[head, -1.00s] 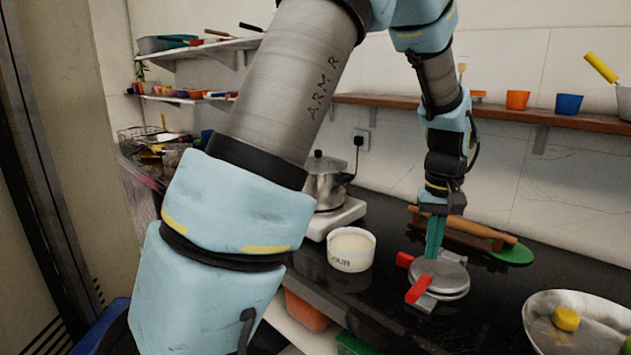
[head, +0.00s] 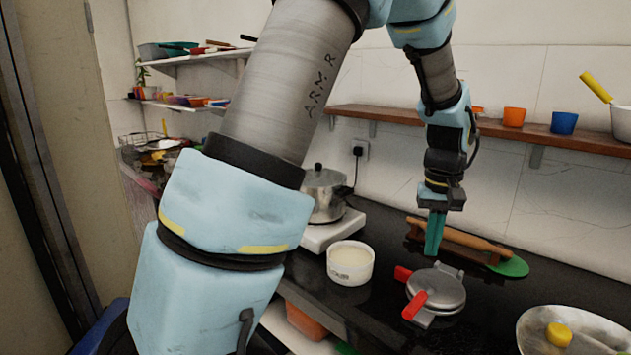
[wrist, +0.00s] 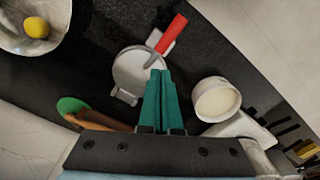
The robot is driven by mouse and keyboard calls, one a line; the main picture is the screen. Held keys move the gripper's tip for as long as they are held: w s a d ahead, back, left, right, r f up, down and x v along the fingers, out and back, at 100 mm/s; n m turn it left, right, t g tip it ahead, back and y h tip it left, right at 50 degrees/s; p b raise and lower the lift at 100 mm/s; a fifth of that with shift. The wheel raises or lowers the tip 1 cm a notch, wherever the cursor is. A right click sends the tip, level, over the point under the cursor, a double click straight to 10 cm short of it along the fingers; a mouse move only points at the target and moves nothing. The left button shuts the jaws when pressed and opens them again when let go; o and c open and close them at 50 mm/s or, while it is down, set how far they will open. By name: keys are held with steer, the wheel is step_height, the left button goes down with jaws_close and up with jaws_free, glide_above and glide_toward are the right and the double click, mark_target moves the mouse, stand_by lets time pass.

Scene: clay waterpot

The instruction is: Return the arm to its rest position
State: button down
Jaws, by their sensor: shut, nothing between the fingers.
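My gripper (head: 434,236) points down with its teal fingers together, above the black counter and behind the round metal press with red handles (head: 436,290). Nothing shows between the fingers. In the wrist view my gripper (wrist: 161,75) reaches over the near part of the press (wrist: 130,70), hiding some of it. My upper arm crosses the left half of the head view and hides part of the counter.
A white bowl (head: 350,264) stands left of the press, with a pot (head: 322,192) on a white stove behind it. A rolling pin (head: 470,238) and green board (head: 513,267) lie behind. A metal bowl (head: 590,325) is at right; a wooden shelf (head: 480,127) runs above.

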steer(key=s+a, duration=0.2)
steer(key=a, duration=1.3)
steer(key=s+a+f+n+t, duration=0.1)
steer(key=s+a, duration=0.1)
steer(key=a, duration=1.3)
steer(key=shift+t, duration=0.3)
